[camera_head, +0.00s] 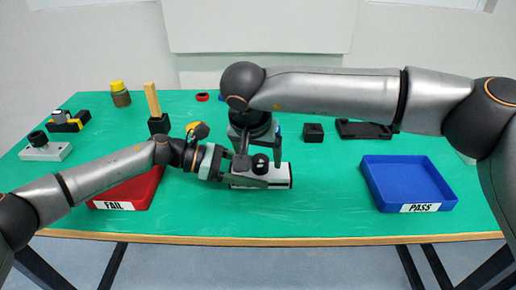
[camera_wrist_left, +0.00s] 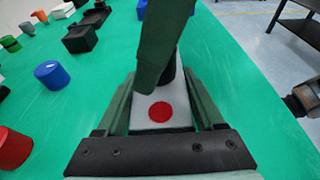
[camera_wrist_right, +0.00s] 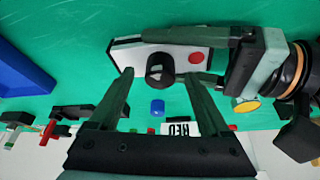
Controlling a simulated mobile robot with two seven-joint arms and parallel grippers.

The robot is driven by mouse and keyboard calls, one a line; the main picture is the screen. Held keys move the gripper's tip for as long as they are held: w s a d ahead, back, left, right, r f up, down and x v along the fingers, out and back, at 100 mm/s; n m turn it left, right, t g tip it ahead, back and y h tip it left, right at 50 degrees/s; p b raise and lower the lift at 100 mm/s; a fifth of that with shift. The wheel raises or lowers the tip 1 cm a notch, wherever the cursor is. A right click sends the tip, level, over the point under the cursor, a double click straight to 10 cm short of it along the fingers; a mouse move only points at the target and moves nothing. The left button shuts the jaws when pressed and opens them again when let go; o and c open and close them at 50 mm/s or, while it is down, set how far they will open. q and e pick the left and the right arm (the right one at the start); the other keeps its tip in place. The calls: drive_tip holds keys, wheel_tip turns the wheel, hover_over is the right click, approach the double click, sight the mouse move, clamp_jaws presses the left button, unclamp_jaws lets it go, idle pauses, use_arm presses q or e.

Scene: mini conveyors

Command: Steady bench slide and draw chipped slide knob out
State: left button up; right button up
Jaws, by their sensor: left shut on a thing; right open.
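The bench slide (camera_head: 275,183) is a pale block with a dark end, lying on the green table in front of me. Its black knob (camera_head: 260,164) stands on top. A red dot (camera_wrist_left: 160,112) marks the slide's top near my left gripper. My left gripper (camera_head: 246,173) is shut on the slide, one finger along each long side. My right gripper (camera_head: 262,152) is open and points down over the slide. In the right wrist view the knob (camera_wrist_right: 160,70) shows between and beyond its fingertips; contact is not clear. Any chip in the knob is too small to see.
A red FAIL tray (camera_head: 101,203) stands at left, partly behind my left arm. A blue PASS tray (camera_head: 447,189) stands at right. Another grey device with a black knob (camera_head: 38,138) is far left. A black block (camera_head: 313,133) lies behind.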

sight(259, 160)
use_arm(q)
drive_tip(key=shift+s+f, duration=0.15)
drive_tip(key=shift+f, duration=0.1)
use_arm(e)
drive_tip(key=shift+f, duration=0.1)
clamp_jaws()
idle(0.4)
drive_tip(key=shift+r, duration=0.2)
drive_tip(key=shift+r, duration=2.3)
use_arm(q)
drive_tip(key=o, duration=0.8)
drive_tip(key=shift+c, duration=0.2)
drive_tip(key=shift+o, duration=1.1)
drive_tip(key=shift+r, duration=0.15)
